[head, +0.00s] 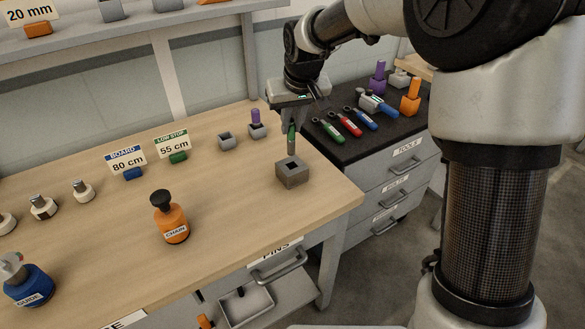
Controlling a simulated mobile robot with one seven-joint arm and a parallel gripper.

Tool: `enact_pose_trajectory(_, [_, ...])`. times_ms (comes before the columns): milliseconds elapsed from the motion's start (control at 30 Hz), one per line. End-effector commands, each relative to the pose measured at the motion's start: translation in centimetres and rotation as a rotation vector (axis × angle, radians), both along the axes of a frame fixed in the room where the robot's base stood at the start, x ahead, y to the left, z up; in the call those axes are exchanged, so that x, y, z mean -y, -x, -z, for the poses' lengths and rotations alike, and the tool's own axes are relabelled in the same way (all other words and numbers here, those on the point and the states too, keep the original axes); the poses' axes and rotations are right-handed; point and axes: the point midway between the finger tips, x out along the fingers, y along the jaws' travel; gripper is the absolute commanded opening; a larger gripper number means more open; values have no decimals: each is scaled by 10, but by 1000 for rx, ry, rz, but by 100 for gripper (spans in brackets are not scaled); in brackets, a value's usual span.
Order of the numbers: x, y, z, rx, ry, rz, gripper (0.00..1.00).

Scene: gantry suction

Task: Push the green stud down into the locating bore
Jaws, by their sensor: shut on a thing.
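The green stud (291,138) has a green top and a grey lower shank. It is upright, above the square grey block (292,173) with the dark locating bore in its top. My gripper (291,124) is shut on the stud's upper part from above. The stud's lower end is close over the bore; I cannot tell whether its tip is at the opening or slightly behind it. The block sits on the wooden bench near its right end.
A grey block (226,142) with an empty hole and one with a purple stud (255,118) stand behind. The orange CHAIN bottle (170,218) is at left front. An open drawer (246,307) juts out below.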

Motion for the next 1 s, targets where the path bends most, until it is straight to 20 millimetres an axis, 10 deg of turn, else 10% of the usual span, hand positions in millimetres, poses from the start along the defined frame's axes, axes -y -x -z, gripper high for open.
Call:
enact_pose_trajectory(500, [1,1,74,-2,1,1,0])
enact_pose_trajectory(967, [1,0,84,0,1,1,0])
enact_pose_trajectory(1000, [1,0,85,0,0,2,18])
